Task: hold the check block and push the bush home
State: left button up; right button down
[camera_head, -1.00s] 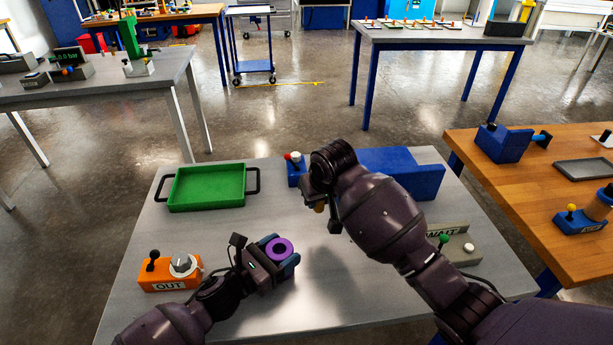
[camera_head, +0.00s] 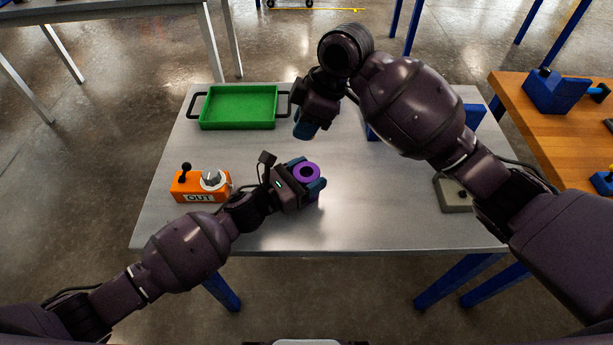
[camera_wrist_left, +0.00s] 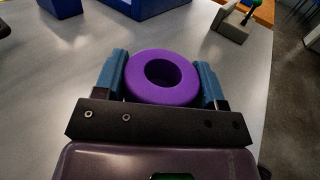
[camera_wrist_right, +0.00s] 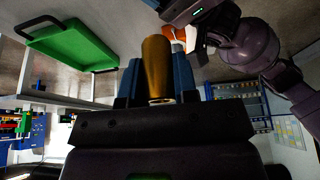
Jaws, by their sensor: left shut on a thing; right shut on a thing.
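The check block, a purple ring with a round hole facing up (camera_head: 306,172), sits between the blue fingers of my left gripper (camera_head: 309,177) over the table. In the left wrist view the block (camera_wrist_left: 138,87) is gripped from both sides and its hole looks empty. My right gripper (camera_head: 305,125) is farther back, apart from the block, with its blue fingers pointing down. In the right wrist view it is shut on the brass bush (camera_wrist_right: 156,68), a tapered golden cylinder. The bush is not discernible in the head view.
A green tray (camera_head: 203,108) with black handles lies at the back left of the grey table (camera_head: 260,234). An orange OUT box (camera_head: 188,186) with a lever and dial is left of my left gripper. A blue block (camera_head: 475,117) and grey box (camera_head: 453,197) are partly behind my right arm.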

jog(key=s+n, duration=0.1)
jog(key=n, duration=0.2)
jog(key=g, duration=0.1)
send_near(299, 173)
jog(key=shift+n, duration=0.3)
jog(key=shift+x, duration=3.3)
jog(key=shift+a+f, duration=0.1)
jog(key=shift+a, duration=0.05)
jog(key=shift+f, duration=0.2)
